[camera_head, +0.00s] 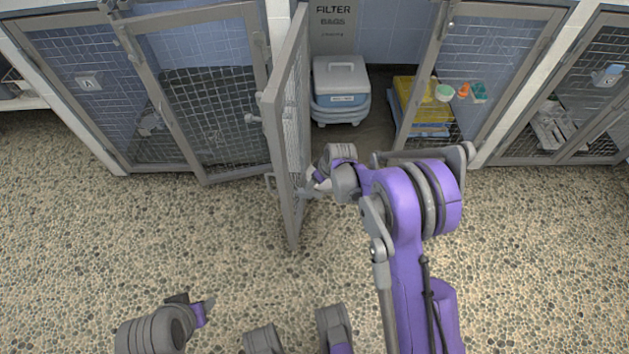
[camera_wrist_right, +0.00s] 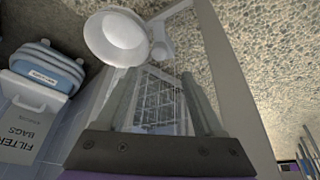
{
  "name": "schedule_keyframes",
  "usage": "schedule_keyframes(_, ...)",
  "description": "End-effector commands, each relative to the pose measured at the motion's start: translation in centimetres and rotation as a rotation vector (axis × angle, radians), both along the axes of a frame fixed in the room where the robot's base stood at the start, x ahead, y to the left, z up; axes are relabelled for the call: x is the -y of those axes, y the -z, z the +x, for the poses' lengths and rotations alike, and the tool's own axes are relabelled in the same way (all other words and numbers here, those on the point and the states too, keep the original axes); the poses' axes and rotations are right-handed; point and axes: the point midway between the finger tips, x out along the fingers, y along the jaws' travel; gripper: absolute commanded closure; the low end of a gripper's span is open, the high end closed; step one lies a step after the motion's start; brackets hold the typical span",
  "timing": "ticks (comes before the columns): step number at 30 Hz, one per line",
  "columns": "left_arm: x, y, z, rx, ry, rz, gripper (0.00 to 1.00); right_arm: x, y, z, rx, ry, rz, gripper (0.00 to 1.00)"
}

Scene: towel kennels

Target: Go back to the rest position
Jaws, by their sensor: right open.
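My right gripper (camera_head: 318,182) is at the end of the purple arm, close beside the open mesh door (camera_head: 298,120) in the middle. In the right wrist view its two fingers (camera_wrist_right: 160,76) stand apart with nothing clasped between them. A grey door bar (camera_wrist_right: 226,80) runs close along the right finger there; I cannot tell whether they touch. My left gripper (camera_head: 204,307) is low at the left, over the pebbled floor, away from the doors. Its jaw opening is too small to tell.
A mesh door (camera_head: 205,110) stands to the left, another (camera_head: 480,70) to the right. The pebbled floor (camera_head: 80,240) in front is clear.

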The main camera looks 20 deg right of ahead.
Motion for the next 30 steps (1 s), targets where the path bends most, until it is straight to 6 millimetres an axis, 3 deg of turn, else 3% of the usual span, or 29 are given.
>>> schedule_keyframes(21,0.0,-0.2,0.0,0.001,0.0,0.0,0.5,0.1,-1.0,-0.4,-0.001,0.002,-0.001,0.31)
schedule_keyframes(26,0.0,-0.2,0.0,0.0,0.0,0.0,0.5,-0.2,-4.1,-2.1,-0.005,0.034,0.0,0.31)
schedule_keyframes(30,0.0,-0.2,0.0,0.0,0.0,0.0,0.5,-0.6,-8.9,-5.6,-0.014,0.096,0.002,0.31)
